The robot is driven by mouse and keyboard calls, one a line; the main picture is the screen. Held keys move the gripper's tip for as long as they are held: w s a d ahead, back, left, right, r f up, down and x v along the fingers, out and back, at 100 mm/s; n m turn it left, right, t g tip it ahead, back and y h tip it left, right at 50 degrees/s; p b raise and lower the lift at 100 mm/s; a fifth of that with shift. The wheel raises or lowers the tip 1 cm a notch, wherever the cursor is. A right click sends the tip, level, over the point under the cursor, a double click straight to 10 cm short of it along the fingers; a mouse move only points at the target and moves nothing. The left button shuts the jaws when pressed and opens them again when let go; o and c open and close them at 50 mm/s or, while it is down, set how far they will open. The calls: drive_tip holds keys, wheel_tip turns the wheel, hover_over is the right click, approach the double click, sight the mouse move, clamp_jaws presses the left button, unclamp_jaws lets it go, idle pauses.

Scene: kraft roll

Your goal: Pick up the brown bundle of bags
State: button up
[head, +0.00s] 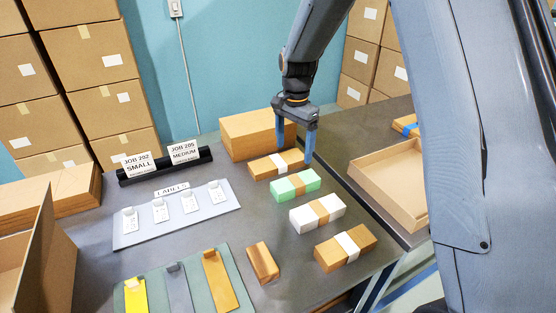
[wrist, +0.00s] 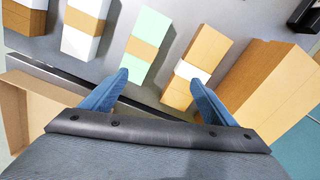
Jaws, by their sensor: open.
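Two brown bundles with pale bands lie on the grey table. One brown bundle (head: 276,165) is at the back, in front of a large brown box; it also shows in the wrist view (wrist: 207,48). The other brown bundle (head: 330,256) is at the front right and shows partly at the wrist view's upper left (wrist: 22,22). My gripper (head: 294,157) is open, pointing down near the back brown bundle. In the wrist view one fingertip overlaps that bundle's near end and the other is by the green bundle. Nothing is between the fingers; their height above the table is unclear.
A green bundle (head: 283,188) and a white bundle (head: 305,217) lie between the brown ones. A large brown box (head: 245,135) stands behind. An open carton (head: 385,185) is to the right. A labels board (head: 150,228) and a wooden block (head: 262,263) are to the left.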

sight(278, 160)
drive_tip(key=w+a+m, duration=0.1)
drive_tip(key=w, duration=0.1)
drive_tip(key=w+a+f+m+p, duration=0.1)
drive_tip(key=w+a, duration=0.1)
drive_tip(key=w+a+f+m, duration=0.1)
drive_tip(key=w, duration=0.1)
drive_tip(key=shift+w+a, duration=0.25)
drive_tip(key=shift+a, duration=0.15)
drive_tip(key=shift+w+a+f+m, duration=0.1)
drive_tip(key=shift+f+m, duration=0.1)
drive_tip(key=shift+m, duration=0.1)
drive_tip(key=shift+f+p, duration=0.5)
drive_tip(key=shift+f, duration=0.35)
drive_tip(key=f, duration=0.1)
drive_tip(key=f+p, duration=0.1)
drive_tip(key=f, duration=0.1)
drive_tip(key=f+p, duration=0.1)
drive_tip(key=shift+d+f, duration=0.3)
drive_tip(key=shift+f, duration=0.55)
drive_tip(key=c, duration=1.2)
